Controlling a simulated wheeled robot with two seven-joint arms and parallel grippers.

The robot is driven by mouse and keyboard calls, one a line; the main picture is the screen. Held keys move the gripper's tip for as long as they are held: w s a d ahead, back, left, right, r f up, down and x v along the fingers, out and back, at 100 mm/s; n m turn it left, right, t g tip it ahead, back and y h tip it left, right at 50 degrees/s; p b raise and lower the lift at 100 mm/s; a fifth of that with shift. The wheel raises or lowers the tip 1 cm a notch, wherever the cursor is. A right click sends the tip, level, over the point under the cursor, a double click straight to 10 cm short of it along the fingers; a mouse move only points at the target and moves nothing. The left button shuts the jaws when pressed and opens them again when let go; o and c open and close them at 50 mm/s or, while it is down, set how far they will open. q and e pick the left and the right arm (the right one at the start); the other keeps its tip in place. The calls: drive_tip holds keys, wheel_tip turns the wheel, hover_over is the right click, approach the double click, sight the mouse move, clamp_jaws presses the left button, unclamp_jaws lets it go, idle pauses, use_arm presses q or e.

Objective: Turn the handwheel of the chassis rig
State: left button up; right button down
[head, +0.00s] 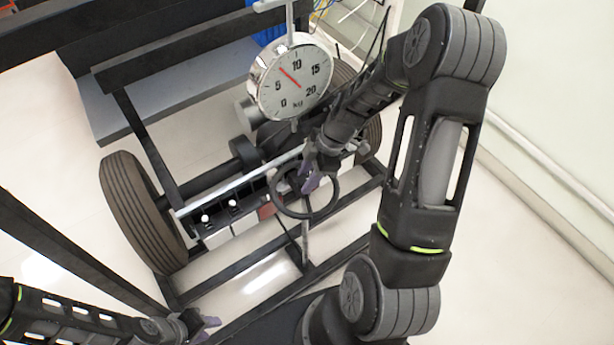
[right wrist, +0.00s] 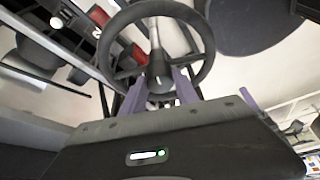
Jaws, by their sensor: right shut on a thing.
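The handwheel (head: 308,215) is a dark ring with spokes, mounted at the front of the chassis rig. My right gripper (head: 310,178) reaches down to it from above, with purple fingers at the wheel's inner part. In the right wrist view the ring of the handwheel (right wrist: 209,42) shows beyond my right gripper (right wrist: 158,78). Its two fingers stand on either side of the wheel's middle part and are shut on it; the exact contact is partly hidden by the gripper body. My left gripper (head: 203,321) is low at the left, away from the wheel; its finger gap is unclear.
A round dial scale (head: 290,82) marked in kg hangs above the rig, with a red needle. A tyre (head: 142,210) stands at the left. A panel with white knobs (head: 232,203) lies left of the wheel. Black frame bars cross the foreground. Pale floor is clear at the right.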

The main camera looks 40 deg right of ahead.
drive_tip(key=n+b, duration=0.1)
drive_tip(key=b, duration=0.2)
drive_tip(key=shift+w+f+n+g, duration=0.15)
drive_tip(key=shift+f+n+g, duration=0.15)
drive_tip(key=shift+f+n, duration=0.1)
drive_tip(key=shift+r+n+b, duration=0.15)
drive_tip(key=shift+n+b, duration=0.25)
drive_tip(key=shift+r+g, duration=0.2)
drive_tip(key=shift+g, duration=0.1)
drive_tip(key=shift+r+y, duration=0.1)
drive_tip(key=shift+y, duration=0.2)
drive_tip(key=c, duration=0.9)
unclamp_jaws()
drive_tip(key=shift+d+r, duration=0.1)
drive_tip(key=v, duration=0.7)
drive_tip(key=shift+r, duration=0.3)
drive_tip(key=shift+c, duration=0.2)
